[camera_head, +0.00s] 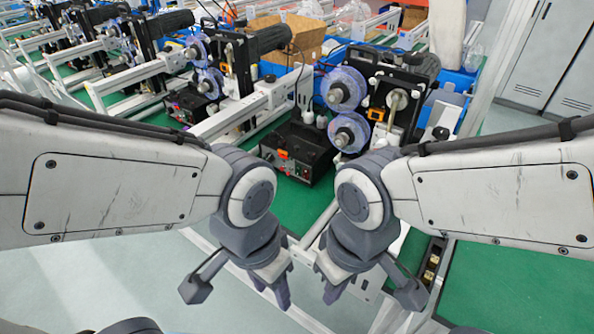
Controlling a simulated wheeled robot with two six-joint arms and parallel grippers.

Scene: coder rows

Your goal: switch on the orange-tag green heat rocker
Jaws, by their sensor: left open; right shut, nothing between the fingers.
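A black control box (310,145) stands on the green bench top, beyond my grippers near the middle of the head view. Its front panel carries small orange-red marks (283,154) and knobs. My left gripper (271,291) is open and empty, pointing down in front of the nearer box. My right gripper (332,291) is shut and empty, close to its right. Both are apart from the boxes.
A coder with purple ribbon reels (349,132) stands right behind the nearer box. White frame rails (235,115) run along the bench. A cardboard box (300,35) and blue bins stand behind. Grey cabinets (545,55) are at the back right. Green surface (510,280) is clear at right.

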